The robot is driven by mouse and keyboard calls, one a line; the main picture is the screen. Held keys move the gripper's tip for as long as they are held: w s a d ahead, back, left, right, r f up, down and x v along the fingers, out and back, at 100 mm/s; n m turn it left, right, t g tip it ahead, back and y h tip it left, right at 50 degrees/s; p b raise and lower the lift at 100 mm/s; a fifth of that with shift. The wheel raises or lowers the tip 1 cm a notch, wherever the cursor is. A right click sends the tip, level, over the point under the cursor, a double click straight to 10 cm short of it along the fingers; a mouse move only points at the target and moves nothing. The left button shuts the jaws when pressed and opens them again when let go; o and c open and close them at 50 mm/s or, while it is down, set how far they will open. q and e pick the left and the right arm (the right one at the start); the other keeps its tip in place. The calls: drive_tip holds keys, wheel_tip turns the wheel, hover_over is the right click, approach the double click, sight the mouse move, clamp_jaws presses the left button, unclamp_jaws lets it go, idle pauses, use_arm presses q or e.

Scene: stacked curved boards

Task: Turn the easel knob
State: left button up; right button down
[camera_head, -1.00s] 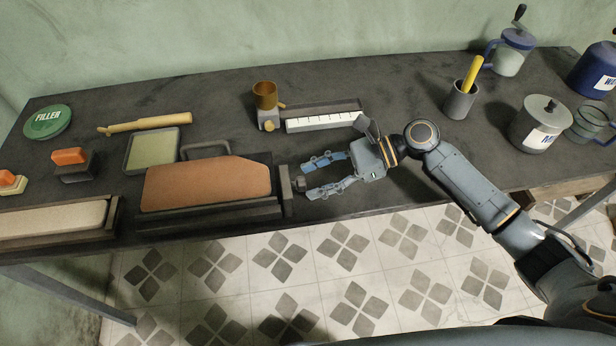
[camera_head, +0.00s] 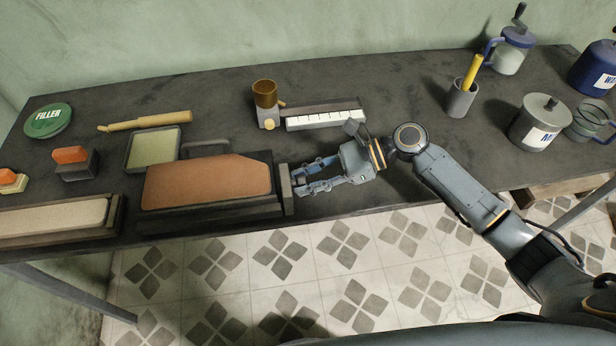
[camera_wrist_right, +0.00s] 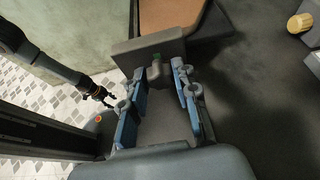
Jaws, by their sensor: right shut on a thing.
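The easel (camera_head: 282,194) holds a brown board (camera_head: 205,182) near the front edge of the bench. A dark upright end plate stands at its right end, and it fills the top middle of the right wrist view (camera_wrist_right: 150,52). The small grey knob (camera_wrist_right: 157,72) sticks out from this plate. My right gripper (camera_head: 299,184) is shut on the knob, with its blue fingers on either side of it. The fingers cover most of the knob in the head view. My left gripper (camera_wrist_right: 105,97) shows small and dark in the right wrist view, over the floor, away from the easel.
A shallow tray (camera_head: 127,167) and a wooden-handled tool lie behind the easel. A brown cup on a grey stand (camera_head: 270,119) and a white-keyed strip stand further back. A long board in a holder lies left.

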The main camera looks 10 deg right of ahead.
drive_tip(key=shift+s+n+t+p, duration=0.15)
drive_tip(key=shift+n+t+p, duration=0.35)
drive_tip(key=shift+n+p, duration=0.15)
drive_tip(key=shift+n+t, duration=0.4)
drive_tip(key=shift+n, duration=0.05)
drive_tip(key=shift+s+f+n+t+y, duration=0.1)
drive_tip(key=shift+n+t+y, duration=0.2)
drive_tip(key=shift+n+t, duration=0.55)
drive_tip(key=shift+n, duration=0.45)
drive_tip(key=c, duration=1)
unclamp_jaws()
